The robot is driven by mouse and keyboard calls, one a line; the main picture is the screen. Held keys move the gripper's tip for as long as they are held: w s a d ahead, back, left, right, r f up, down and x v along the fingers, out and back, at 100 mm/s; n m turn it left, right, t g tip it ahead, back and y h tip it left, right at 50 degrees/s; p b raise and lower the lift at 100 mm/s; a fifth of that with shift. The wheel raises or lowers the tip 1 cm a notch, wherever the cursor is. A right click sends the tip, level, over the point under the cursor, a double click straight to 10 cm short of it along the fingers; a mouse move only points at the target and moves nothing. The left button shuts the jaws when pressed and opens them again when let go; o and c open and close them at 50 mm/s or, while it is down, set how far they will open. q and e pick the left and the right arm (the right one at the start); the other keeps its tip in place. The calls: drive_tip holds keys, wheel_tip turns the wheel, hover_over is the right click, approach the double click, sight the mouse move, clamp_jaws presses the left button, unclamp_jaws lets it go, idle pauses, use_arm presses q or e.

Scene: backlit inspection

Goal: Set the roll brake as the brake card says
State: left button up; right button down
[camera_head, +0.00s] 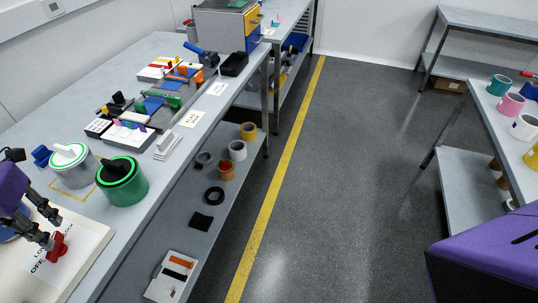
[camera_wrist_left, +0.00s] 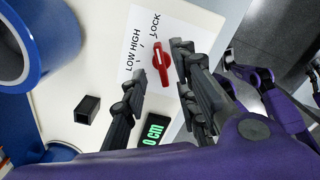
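The roll brake is a red knob (camera_head: 57,247) on a pale board at the lower left. In the left wrist view the red knob (camera_wrist_left: 161,64) stands on a white label with LOW, HIGH and LOCK readable; OFF shows in the head view. My left gripper (camera_head: 50,228) is at the knob. Its open fingers (camera_wrist_left: 158,70) lie on either side of the knob in the wrist view; I cannot tell if they touch it. Small cards (camera_head: 193,118) lie on the bench, too small to read for sure. My right gripper (camera_wrist_left: 250,75) shows partly in the wrist view, its opening unclear.
A blue roll (camera_wrist_left: 30,45), a black square post (camera_wrist_left: 87,109) and a green-lit "0 cm" display (camera_wrist_left: 153,130) are close to the knob. Two green-rimmed tubs (camera_head: 123,182) (camera_head: 72,166) stand behind the board. The floor aisle (camera_head: 330,190) is clear.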

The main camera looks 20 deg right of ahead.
sight(55, 246)
use_arm(q)
drive_tip(key=shift+f, duration=2.35)
drive_tip(key=shift+c, duration=0.3)
clamp_jaws()
